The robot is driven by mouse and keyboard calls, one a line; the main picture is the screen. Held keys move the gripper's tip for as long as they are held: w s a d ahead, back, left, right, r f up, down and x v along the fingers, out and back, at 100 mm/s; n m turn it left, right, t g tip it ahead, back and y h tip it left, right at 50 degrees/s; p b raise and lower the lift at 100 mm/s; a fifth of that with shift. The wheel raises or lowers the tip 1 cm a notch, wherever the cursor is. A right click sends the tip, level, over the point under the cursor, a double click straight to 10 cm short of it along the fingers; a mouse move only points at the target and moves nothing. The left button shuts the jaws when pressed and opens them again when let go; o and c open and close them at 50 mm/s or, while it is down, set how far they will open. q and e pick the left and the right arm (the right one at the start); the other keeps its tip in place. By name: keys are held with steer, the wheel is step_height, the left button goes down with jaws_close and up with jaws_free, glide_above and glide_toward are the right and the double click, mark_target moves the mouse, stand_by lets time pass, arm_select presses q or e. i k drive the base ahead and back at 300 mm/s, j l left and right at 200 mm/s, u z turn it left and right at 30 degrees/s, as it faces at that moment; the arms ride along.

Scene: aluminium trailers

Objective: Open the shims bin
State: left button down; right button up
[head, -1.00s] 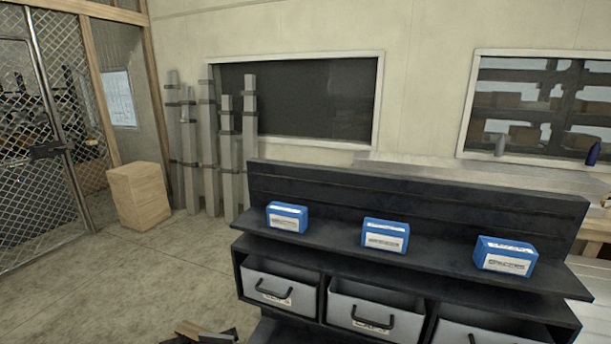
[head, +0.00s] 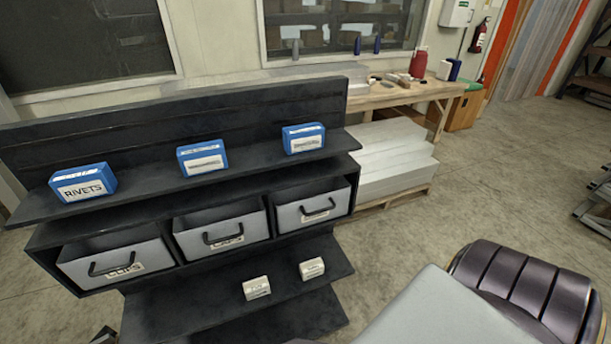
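Three grey bins with black handles sit side by side in the dark shelf unit (head: 200,110). The left bin (head: 85,262) has a label that appears to read CLIPS. The middle bin (head: 190,240) has a label that looks like CAPS. The right bin (head: 290,220) has a label too small to read, so I cannot confirm it says shims. All three fronts sit about level with each other at the shelf opening. Neither of my grippers shows in the head view.
Blue boxes stand on the upper shelf: RIVETS (head: 83,184), a middle one (head: 203,159) and a right one (head: 303,139). Two small pale boxes (head: 257,288) (head: 312,268) lie on the lower shelf. A wooden workbench (head: 400,97) and stacked white material (head: 385,150) stand to the right.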

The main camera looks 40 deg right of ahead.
mark_target(295, 208)
steer(key=z, duration=1.3)
